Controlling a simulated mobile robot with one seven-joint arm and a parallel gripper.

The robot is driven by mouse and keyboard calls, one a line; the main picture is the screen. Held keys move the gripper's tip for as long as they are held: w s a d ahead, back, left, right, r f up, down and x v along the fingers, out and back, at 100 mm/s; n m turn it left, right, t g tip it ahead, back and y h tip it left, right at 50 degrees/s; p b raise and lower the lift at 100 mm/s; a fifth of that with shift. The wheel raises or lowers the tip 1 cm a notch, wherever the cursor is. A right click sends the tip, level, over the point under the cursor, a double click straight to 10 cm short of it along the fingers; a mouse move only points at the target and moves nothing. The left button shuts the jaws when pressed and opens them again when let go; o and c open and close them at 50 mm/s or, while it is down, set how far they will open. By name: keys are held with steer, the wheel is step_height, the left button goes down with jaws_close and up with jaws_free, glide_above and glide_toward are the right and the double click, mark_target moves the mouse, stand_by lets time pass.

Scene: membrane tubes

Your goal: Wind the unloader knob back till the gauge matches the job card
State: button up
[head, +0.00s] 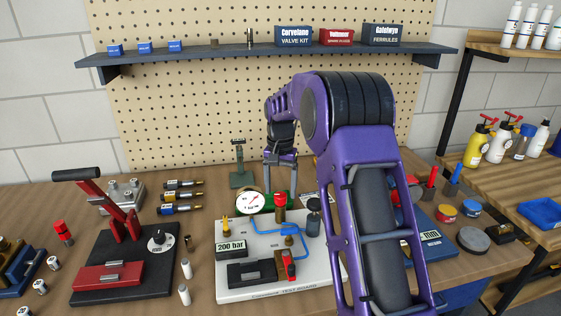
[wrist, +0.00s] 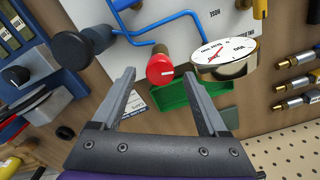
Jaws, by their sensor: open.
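The white test board (head: 235,288) stands on the bench and carries the round gauge (head: 250,203), which also shows in the wrist view (wrist: 224,57). Its red needle shows, but I cannot read its value. The red knob (head: 280,203) stands just right of the gauge; it has a white mark on its cap in the wrist view (wrist: 161,70). A sign reading "200 bar" (head: 231,246) sits at the board's left. My gripper (wrist: 158,79) is open, its fingers either side of the red knob in the wrist view. They appear apart from it, behind and above it in the head view.
A black knob (head: 313,208) stands right of the red one, with blue pipes (head: 262,226) between fittings. A green tray (wrist: 185,97) and a partly hidden printed card (wrist: 137,104) lie near. A red-levered press (head: 110,215) stands left. My arm hides the board's right side.

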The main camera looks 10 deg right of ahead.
step_height(320, 180, up, 16)
steer(key=shift+r, duration=0.15)
steer(key=shift+s, duration=0.1)
steer(key=shift+c, duration=1.4)
steer(key=n+t+b, duration=0.3)
steer(key=n+t, duration=0.1)
steer(key=n, duration=0.1)
glide_toward(283, 196)
steer(key=shift+t, duration=0.3)
steer(key=x, duration=0.3)
steer(key=b+x, duration=0.1)
steer(key=x, duration=0.5)
steer(key=shift+a, duration=0.3)
steer(key=shift+b, duration=0.3)
jaws_close()
